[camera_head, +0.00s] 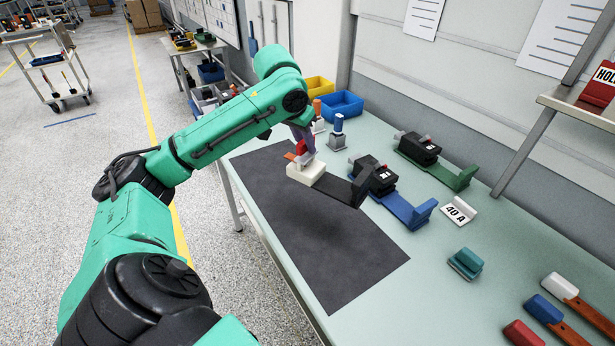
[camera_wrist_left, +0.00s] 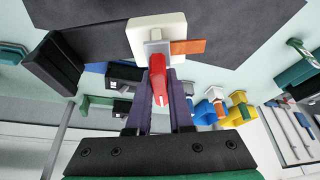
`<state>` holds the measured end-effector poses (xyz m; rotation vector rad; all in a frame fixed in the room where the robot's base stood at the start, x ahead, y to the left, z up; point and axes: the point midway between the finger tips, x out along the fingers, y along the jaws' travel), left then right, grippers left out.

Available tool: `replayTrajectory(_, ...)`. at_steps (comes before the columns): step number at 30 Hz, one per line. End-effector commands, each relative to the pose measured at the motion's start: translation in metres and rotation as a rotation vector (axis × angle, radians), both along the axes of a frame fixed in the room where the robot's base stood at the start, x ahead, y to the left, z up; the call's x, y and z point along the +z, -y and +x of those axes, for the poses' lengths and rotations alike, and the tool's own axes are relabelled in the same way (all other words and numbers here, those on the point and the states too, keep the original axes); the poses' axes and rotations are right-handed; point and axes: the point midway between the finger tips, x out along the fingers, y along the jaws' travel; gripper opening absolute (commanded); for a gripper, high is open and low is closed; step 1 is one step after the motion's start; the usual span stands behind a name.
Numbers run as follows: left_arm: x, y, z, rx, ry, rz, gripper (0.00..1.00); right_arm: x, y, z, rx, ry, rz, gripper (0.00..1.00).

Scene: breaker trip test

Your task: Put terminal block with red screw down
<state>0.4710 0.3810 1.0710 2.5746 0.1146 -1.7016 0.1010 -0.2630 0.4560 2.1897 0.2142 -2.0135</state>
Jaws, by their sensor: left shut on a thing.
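My left gripper (camera_head: 302,140) is shut on the red screw (camera_wrist_left: 158,82) of the terminal block, which stands upright between the purple fingers. The block's grey body (camera_wrist_left: 157,47) shows below the red screw in the left wrist view, over a white block (camera_head: 306,172). An orange tab (camera_wrist_left: 188,46) sticks out beside it. The white block is over the dark mat (camera_head: 340,250). I cannot tell whether the grey body touches the white block. My right gripper is not in view.
A black block (camera_head: 346,188) is close beside the white block. Breakers on blue (camera_head: 408,210) and green (camera_head: 440,168) bases are to the right. The mat's near part is bare.

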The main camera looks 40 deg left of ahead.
Motion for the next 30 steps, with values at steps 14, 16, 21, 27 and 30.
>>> replayTrajectory(14, -0.106, 0.000, 0.001, 0.001, 0.001, -0.001, 0.00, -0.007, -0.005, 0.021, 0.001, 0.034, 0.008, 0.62)
replayTrajectory(16, -0.114, 0.000, 0.001, 0.001, 0.003, -0.001, 0.00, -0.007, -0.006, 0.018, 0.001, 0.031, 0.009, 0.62)
replayTrajectory(21, -0.116, 0.000, 0.002, 0.001, 0.005, -0.001, 0.00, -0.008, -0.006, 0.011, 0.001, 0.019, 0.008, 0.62)
replayTrajectory(27, -0.117, 0.000, 0.001, 0.000, 0.001, -0.001, 0.49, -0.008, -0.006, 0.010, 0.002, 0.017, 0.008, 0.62)
replayTrajectory(30, -0.117, 0.000, 0.001, 0.000, 0.001, -0.001, 0.49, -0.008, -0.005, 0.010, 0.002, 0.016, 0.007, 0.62)
